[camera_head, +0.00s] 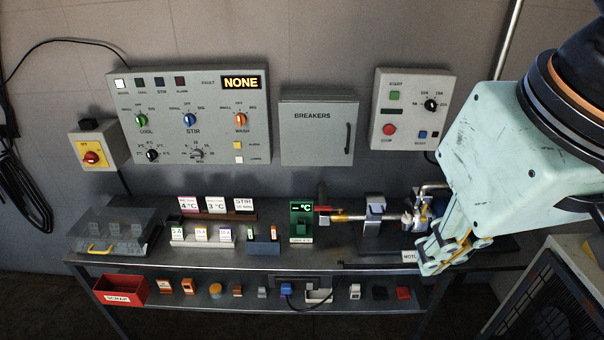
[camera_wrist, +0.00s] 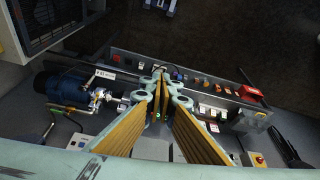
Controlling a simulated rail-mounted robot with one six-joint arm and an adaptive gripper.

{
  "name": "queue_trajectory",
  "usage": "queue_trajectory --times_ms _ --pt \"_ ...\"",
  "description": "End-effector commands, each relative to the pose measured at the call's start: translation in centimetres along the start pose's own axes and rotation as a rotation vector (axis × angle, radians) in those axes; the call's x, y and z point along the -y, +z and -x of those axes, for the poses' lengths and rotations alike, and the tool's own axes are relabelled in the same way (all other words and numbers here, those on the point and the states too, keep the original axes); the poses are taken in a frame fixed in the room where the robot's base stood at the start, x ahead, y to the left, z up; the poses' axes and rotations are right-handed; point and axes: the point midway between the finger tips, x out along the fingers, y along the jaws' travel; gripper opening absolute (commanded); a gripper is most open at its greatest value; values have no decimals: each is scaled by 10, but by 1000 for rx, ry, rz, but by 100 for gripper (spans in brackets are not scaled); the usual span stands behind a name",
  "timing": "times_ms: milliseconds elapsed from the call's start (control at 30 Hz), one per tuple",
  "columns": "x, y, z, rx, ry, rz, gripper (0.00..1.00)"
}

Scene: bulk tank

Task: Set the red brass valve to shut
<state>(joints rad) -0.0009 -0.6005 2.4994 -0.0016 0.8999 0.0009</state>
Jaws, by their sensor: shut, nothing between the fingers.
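The valve with a red handle (camera_head: 323,209) sits on the bench to the right of the green meter in the head view. A brass-coloured piece (camera_head: 340,217) lies just right of the handle. The handle looks roughly level, along the pipe line, but it is too small to be sure. My gripper (camera_head: 432,264) hangs at the bench's right front, to the right of the valve and apart from it. In the wrist view my gripper (camera_wrist: 163,82) has its fingertips together with nothing between them. I cannot make out the valve there; the fingers cover part of the bench.
The green meter (camera_head: 302,221) stands close left of the valve. A metal bracket (camera_head: 375,212) and pump fittings stand right of it. A blue motor (camera_wrist: 62,87) shows in the wrist view. The control panel (camera_head: 190,115) and breaker box (camera_head: 318,130) are on the wall behind.

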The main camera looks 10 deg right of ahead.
Motion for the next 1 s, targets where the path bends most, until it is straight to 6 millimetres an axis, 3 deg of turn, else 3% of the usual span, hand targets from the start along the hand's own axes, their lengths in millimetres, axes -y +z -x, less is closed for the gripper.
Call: queue_trajectory --times_ms 400,633,700,1000 --pt "0 0 0 0 0 0 1" --pt "0 -5 0 2 0 -11 22" --pt "0 -9 0 4 0 -21 26" --pt "0 -46 -1 26 1 -120 26"
